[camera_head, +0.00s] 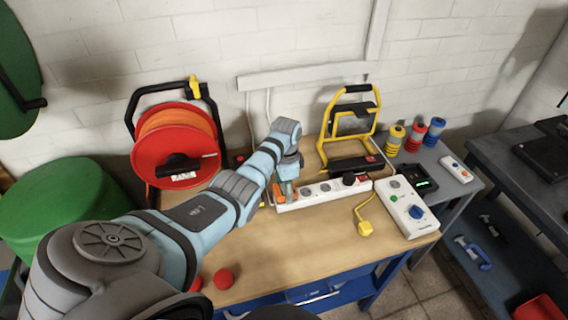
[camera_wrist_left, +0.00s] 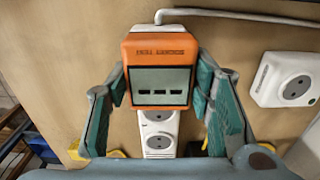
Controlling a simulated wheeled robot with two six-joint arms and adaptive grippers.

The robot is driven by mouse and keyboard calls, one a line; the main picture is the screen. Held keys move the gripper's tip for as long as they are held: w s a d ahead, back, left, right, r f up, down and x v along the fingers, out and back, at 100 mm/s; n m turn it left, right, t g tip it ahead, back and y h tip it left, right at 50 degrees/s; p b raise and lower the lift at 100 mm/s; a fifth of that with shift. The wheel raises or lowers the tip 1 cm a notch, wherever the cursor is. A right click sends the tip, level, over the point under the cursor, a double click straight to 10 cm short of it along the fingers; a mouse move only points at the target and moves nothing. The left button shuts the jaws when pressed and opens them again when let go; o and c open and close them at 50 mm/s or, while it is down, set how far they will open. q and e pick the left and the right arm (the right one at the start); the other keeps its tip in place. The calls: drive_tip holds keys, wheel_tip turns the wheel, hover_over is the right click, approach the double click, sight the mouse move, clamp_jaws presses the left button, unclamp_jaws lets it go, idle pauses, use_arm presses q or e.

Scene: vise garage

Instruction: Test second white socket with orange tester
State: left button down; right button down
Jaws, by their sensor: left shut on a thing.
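My left gripper (camera_head: 287,188) is shut on the orange tester (camera_head: 279,194). The tester (camera_wrist_left: 158,70) fills the middle of the left wrist view, its grey display showing three dark dashes, with a green finger on each side. It is over the left end of the white socket strip (camera_head: 318,194). In the wrist view the strip (camera_wrist_left: 159,148) runs out below the tester with round sockets showing. The tester hides the strip's end, so I cannot tell whether it touches or is plugged in. A black plug (camera_head: 349,180) sits farther right in the strip. My right gripper is not in view.
A red cable reel (camera_head: 172,150) stands left and a yellow-framed work lamp (camera_head: 350,125) behind the strip. A yellow plug (camera_head: 365,228) and a white box with a blue knob (camera_head: 410,212) lie right. The front middle of the bench is clear.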

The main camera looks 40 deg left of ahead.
use_arm(q)
drive_tip(key=shift+r+p, duration=0.65)
drive_tip(key=shift+r, duration=2.2)
drive_tip(key=shift+s, duration=0.1)
